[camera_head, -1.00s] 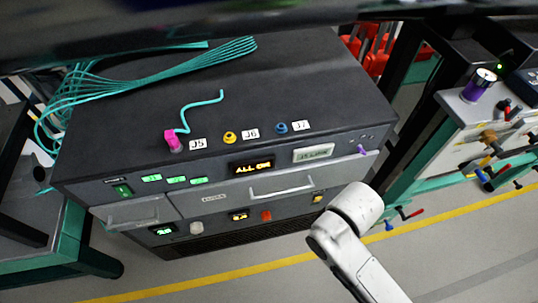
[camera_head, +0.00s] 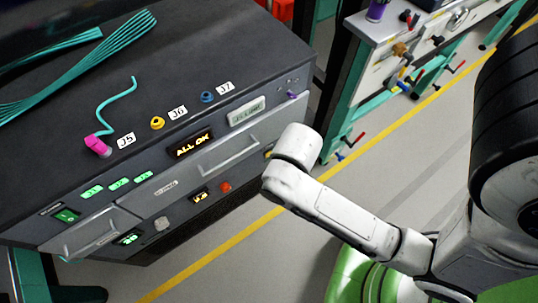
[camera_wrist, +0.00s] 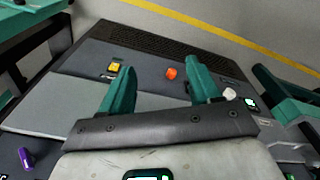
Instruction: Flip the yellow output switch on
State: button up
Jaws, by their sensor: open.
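The yellow output switch (camera_wrist: 114,66) sits on the lower front panel of the dark cabinet (camera_wrist: 145,62), in the wrist view just left of the left finger's tip. Its position, on or off, is too small to tell. In the head view, only a sliver of the yellow switch (camera_head: 268,153) shows beside my white arm link. My gripper (camera_wrist: 161,66) is open and empty, its two teal fingers spread in front of the panel. A red-orange button (camera_wrist: 171,73) appears between them. The gripper itself is hidden behind my arm in the head view.
Drawer fronts with a long handle (camera_head: 230,153) jut out above the lower panel. A white knob (camera_wrist: 229,93) is near the right finger in the wrist view. A pink plug (camera_head: 97,146) and teal cables (camera_head: 85,75) lie on top. A workbench (camera_head: 375,75) stands to the right.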

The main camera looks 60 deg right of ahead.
jog(key=shift+d+f+b, duration=0.2)
jog(key=shift+f+b, duration=0.15)
jog(key=shift+f, duration=0.05)
jog(key=c, duration=0.3)
jog(key=d+f+n+b, duration=0.1)
jog(key=d+f+b, duration=0.1)
jog(key=f, duration=0.1)
jog(key=w+d+f+n+t+y+b, duration=0.1)
jog(key=d+f+n+b, duration=0.1)
jog(key=f+b, duration=0.1)
jog(key=d+f+n+t+b, duration=0.1)
jog(key=d+f+n+b, duration=0.1)
jog(key=f+b, duration=0.1)
jog(key=shift+w+d+y, duration=0.25)
jog(key=shift+d+y, duration=0.1)
jog(key=shift+y, duration=0.05)
grip_shut()
jog(key=s+d+f+n+t+b, duration=0.1)
jog(key=d+f+n+t+b, duration=0.3)
jog(key=d, duration=0.6)
notch_tip(320, 180, down, 2)
jog(key=n+b, duration=0.2)
jog(key=b, duration=0.1)
jog(key=shift+s+t+b, duration=0.3)
jog(key=shift+s+t, duration=0.05)
jog(key=shift+t, duration=0.05)
jog(key=shift+a, duration=0.1)
